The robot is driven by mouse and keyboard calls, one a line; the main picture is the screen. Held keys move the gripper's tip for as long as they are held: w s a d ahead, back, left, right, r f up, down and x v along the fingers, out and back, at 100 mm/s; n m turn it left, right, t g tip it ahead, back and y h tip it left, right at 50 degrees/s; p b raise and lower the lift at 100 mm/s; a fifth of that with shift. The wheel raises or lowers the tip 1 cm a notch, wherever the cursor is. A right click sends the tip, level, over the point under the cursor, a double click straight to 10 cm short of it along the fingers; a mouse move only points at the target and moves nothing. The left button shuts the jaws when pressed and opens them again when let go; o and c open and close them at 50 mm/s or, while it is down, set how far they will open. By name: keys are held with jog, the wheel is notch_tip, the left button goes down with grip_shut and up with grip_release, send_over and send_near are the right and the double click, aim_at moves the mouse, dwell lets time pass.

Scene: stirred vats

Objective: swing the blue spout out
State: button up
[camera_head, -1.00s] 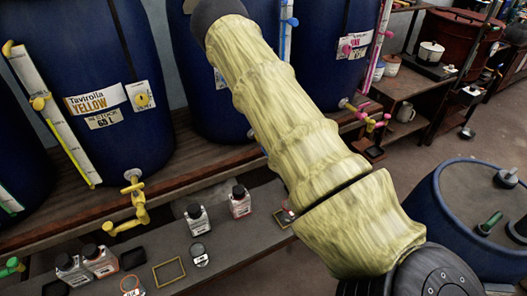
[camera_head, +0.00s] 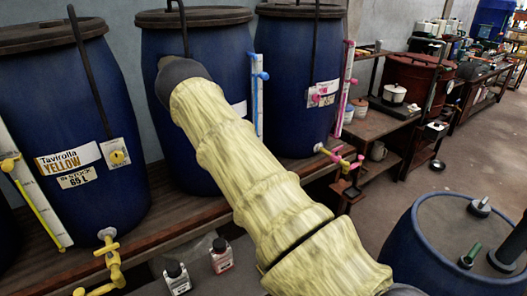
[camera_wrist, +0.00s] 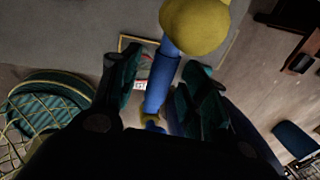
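The blue spout (camera_wrist: 162,78) shows in the wrist view as a slim blue bar with a large, rounded, dull yellow end (camera_wrist: 195,24) near the camera. Its far end (camera_wrist: 152,122) runs down behind the dark palm. My gripper (camera_wrist: 160,90) has its two dark green fingers apart, one on each side of the blue bar. A gap shows on the left side; contact on the right side is unclear. In the head view my yellow-sleeved arm hides the spout and my gripper. The middle blue vat (camera_head: 165,45) stands behind my arm.
The yellow spout (camera_head: 108,258) is on the left vat, the pink spout (camera_head: 340,157) on the right vat. Small bottles (camera_head: 176,278) stand on the lower shelf. A blue drum (camera_head: 455,235) stands at the right. Open floor (camera_head: 400,190) lies between.

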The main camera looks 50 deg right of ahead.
notch_tip(320, 180, up, 12)
jog(key=a, duration=0.2)
jog(key=shift+w, duration=0.25)
jog(key=shift+a+f, duration=0.1)
jog(key=shift+f, duration=0.05)
dwell(0.6)
